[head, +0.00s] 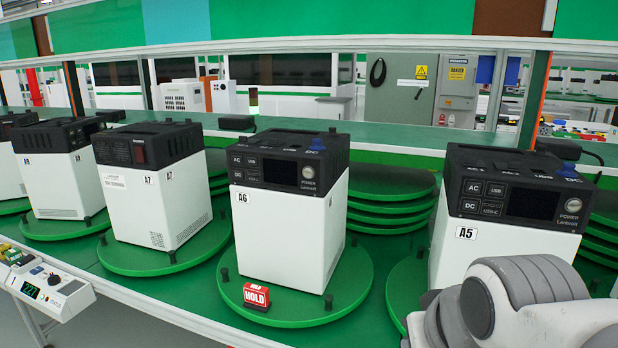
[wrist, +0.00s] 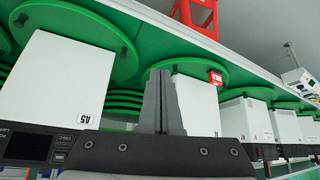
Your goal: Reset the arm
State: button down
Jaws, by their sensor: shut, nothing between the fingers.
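My arm shows at the lower right of the head view, in front of the unit labelled A5 (head: 455,260); my gripper's fingers are not in that view. In the wrist view my gripper (wrist: 161,80) has its two dark fingers together, with nothing between them. The picture there is upside down, with A5 (wrist: 50,85) at left and another white unit (wrist: 200,105) partly behind the fingers. In the head view the unit labelled A6 (head: 285,235) stands on a green turntable (head: 350,290) with a red HOLD block (head: 256,297) at its front.
Units labelled A7 (head: 150,205) and others stand on green turntables to the left. Stacked green discs (head: 385,205) lie behind, between A6 and A5. A white control box (head: 45,285) with a display is at the lower left. A red stool-like object (wrist: 195,12) shows in the wrist view.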

jog(key=s+r+g+p, duration=0.1)
jog(key=s+r+p, duration=0.3)
jog(key=r+p, duration=0.7)
jog(key=shift+r+p, duration=0.25)
jog(key=shift+p, duration=0.5)
jog(key=shift+d+m, duration=0.2)
jog(key=shift+m, duration=0.1)
dwell(0.5)
